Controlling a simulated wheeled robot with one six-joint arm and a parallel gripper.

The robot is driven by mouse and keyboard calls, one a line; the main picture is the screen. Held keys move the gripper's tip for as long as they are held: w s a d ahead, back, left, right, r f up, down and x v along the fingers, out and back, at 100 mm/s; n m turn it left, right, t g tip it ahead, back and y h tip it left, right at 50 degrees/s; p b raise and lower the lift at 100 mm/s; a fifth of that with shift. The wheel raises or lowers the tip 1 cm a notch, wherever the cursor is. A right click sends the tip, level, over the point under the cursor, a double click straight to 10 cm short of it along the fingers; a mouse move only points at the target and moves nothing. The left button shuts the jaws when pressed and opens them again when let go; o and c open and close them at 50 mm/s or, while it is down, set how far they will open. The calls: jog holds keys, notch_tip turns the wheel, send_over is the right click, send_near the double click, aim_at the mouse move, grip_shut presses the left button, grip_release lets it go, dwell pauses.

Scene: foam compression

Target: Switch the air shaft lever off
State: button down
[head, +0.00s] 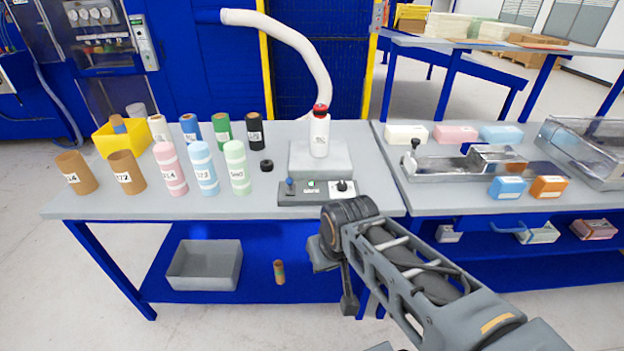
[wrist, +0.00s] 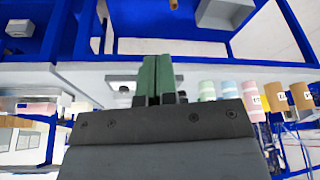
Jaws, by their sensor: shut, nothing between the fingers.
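A dark control box (head: 317,192) sits at the front edge of the left table in the head view. It has a small blue-topped lever (head: 290,185) at its left end, a little panel in the middle and a black knob (head: 342,187) on a white plate at its right end. Which one is the air shaft lever, I cannot tell for sure. In the wrist view my gripper (wrist: 158,78) has its green fingers shut together and empty. My arm hangs in front of the table edge, right of the box, apart from the lever. The fingers hide part of the table edge.
Several foam rolls (head: 203,168) and cardboard tubes (head: 127,172) stand to the left. The right table (head: 480,206) holds a metal fixture (head: 465,165) and coloured blocks.

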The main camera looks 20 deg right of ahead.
dwell(0.3)
jog(key=w+a+f+m+y+b, duration=0.6)
jog(key=w+f+m+y+b, duration=0.2)
jog(key=f+m+y+b, duration=0.35)
jog(key=w+d+m+t+b, duration=0.8)
jog(key=w+d+m+t, duration=0.3)
jog(key=d+m+t, duration=0.4)
jog(key=shift+w+r+h+b, duration=0.25)
jog(key=shift+r+h+b, duration=0.1)
jog(key=shift+b, duration=0.05)
